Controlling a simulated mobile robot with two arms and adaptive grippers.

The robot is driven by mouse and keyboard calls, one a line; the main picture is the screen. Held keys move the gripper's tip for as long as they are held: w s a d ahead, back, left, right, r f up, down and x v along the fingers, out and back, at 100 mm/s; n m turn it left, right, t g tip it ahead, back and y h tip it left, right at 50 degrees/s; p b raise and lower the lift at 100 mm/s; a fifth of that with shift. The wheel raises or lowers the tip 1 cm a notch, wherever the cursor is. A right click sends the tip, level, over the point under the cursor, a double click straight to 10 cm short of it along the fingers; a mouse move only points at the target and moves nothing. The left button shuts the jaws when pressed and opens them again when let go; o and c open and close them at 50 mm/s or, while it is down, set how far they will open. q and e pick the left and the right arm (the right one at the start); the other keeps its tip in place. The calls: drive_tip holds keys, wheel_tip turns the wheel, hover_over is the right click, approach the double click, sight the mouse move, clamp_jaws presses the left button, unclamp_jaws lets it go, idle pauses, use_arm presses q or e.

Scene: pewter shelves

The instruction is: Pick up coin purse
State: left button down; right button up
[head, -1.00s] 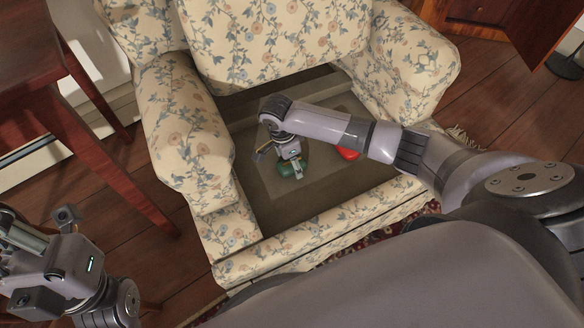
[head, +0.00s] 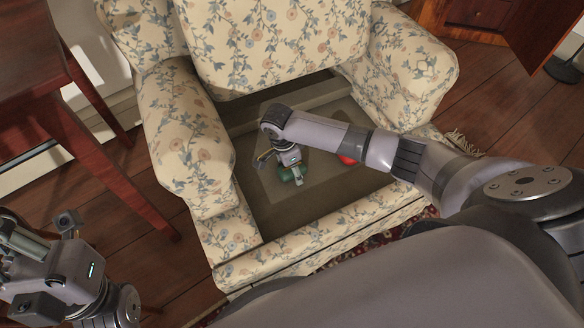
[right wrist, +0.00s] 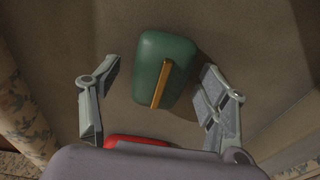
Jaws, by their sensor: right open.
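A green coin purse (right wrist: 165,72) with a gold-brown clasp bar lies on the bare seat of the armchair. It also shows in the head view (head: 287,175), partly covered by my right gripper (head: 297,176). In the right wrist view my right gripper (right wrist: 161,68) is open, one finger on each side of the purse with gaps between. Nothing is held. I cannot tell how high the fingers are above the seat. My left gripper (head: 68,222) is at the lower left, away from the chair; its jaws are not clear.
A red object (head: 346,160) lies on the seat, partly behind my right arm; it shows at the bottom of the right wrist view (right wrist: 138,141). The floral armchair (head: 185,140) has raised arms and back around the seat. A dark wooden table (head: 95,150) stands at left.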

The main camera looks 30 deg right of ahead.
drive_tip(key=shift+c, duration=0.4)
drive_tip(key=c, duration=1.2)
